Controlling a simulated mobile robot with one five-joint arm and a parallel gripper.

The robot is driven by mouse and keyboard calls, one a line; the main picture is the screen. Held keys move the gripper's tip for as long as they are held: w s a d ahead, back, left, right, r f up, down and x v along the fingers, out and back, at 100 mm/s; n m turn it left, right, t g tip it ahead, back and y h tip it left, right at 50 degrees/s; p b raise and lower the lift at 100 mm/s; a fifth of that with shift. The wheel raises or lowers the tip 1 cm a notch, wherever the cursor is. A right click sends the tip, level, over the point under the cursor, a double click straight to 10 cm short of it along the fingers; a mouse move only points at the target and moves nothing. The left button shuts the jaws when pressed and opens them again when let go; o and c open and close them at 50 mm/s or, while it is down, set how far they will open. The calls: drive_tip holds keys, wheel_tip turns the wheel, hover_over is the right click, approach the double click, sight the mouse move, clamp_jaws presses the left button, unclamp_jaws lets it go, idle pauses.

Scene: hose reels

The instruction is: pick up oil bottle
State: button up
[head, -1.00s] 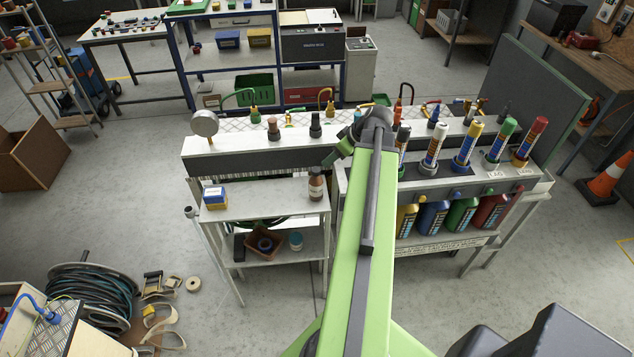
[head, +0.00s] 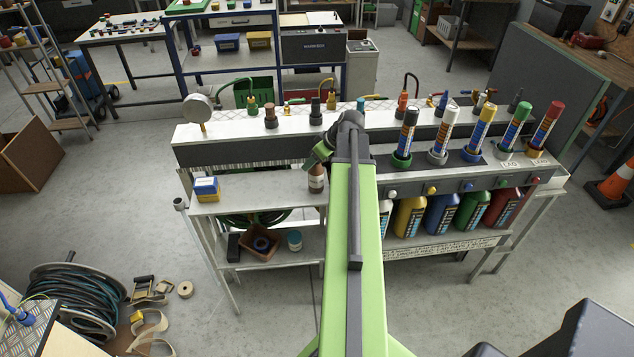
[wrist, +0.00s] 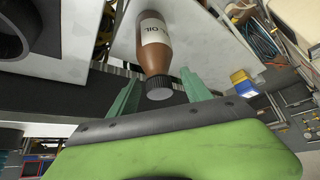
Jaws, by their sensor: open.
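The oil bottle (head: 316,181) is brown with a pale label and stands on the upper shelf of the bench's left part. In the wrist view the oil bottle (wrist: 156,42) shows its OIL label, and its dark ribbed cap points toward my gripper. My gripper (wrist: 159,84) is open, with one green finger on each side of the cap. I cannot tell whether either finger touches it. In the head view my gripper (head: 320,157) is just above the bottle and hides its top.
A blue and yellow box (head: 206,189) stands left on the same shelf. A raised rack (head: 250,148) with fittings runs close behind the bottle. Several marker-like tubes (head: 442,134) stand to the right, above coloured bottles (head: 441,214). The shelf between box and bottle is clear.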

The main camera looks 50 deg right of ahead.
drive_tip(key=shift+b+x, duration=0.3)
drive_tip(key=shift+x, duration=0.75)
drive_tip(key=shift+s+r, duration=0.1)
drive_tip(key=shift+c, duration=0.5)
clamp_jaws()
drive_tip(key=shift+s, duration=0.1)
